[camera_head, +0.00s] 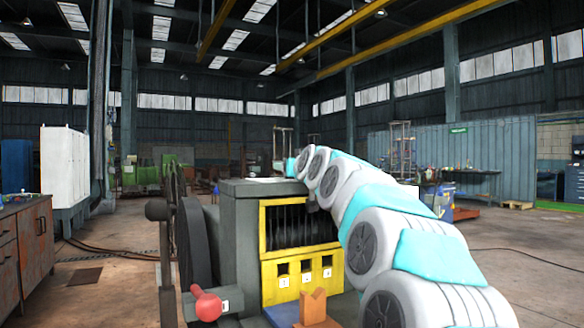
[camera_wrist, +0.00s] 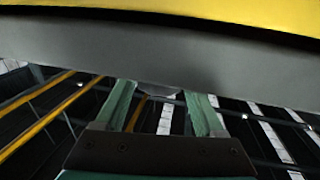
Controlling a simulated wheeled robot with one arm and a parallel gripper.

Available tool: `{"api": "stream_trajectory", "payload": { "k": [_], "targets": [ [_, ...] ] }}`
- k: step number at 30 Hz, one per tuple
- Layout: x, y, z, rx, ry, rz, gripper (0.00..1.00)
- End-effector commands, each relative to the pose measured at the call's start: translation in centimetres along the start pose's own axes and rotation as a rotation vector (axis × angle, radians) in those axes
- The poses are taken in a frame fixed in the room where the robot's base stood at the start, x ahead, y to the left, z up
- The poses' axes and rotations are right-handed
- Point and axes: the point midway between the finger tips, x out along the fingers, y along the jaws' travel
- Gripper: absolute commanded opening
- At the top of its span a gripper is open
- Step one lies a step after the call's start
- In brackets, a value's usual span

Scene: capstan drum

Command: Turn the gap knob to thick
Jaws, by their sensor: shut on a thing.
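The grey machine (camera_head: 240,240) stands at the centre of the head view, with a yellow-framed front panel (camera_head: 300,270) around a dark ribbed opening. My arm reaches from the lower right to the machine's top, and its links hide that end. My gripper (camera_wrist: 160,98) shows in the wrist view with two green fingers reaching the edge of a grey bar. A small rounded dark lump, seemingly the gap knob (camera_wrist: 158,91), sits between the fingertips. The gripper is shut on it. Its marking and setting cannot be read.
A red ball-ended lever (camera_head: 207,305) and a dark upright handle (camera_head: 158,212) stick out at the machine's left. An orange block (camera_head: 313,306) stands in front of the panel. A rusty cabinet (camera_head: 25,245) is at far left. Floor between it and the machine is mostly free.

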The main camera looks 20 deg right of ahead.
Motion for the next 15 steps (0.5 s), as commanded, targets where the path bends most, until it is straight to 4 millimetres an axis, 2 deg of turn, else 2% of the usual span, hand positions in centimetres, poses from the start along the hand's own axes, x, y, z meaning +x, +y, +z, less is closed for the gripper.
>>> {"api": "stream_trajectory", "payload": {
  "k": [15],
  "targets": [
    [0.07,-0.15,0.07,-0.01,0.0,0.268,0.15]
  ]
}}
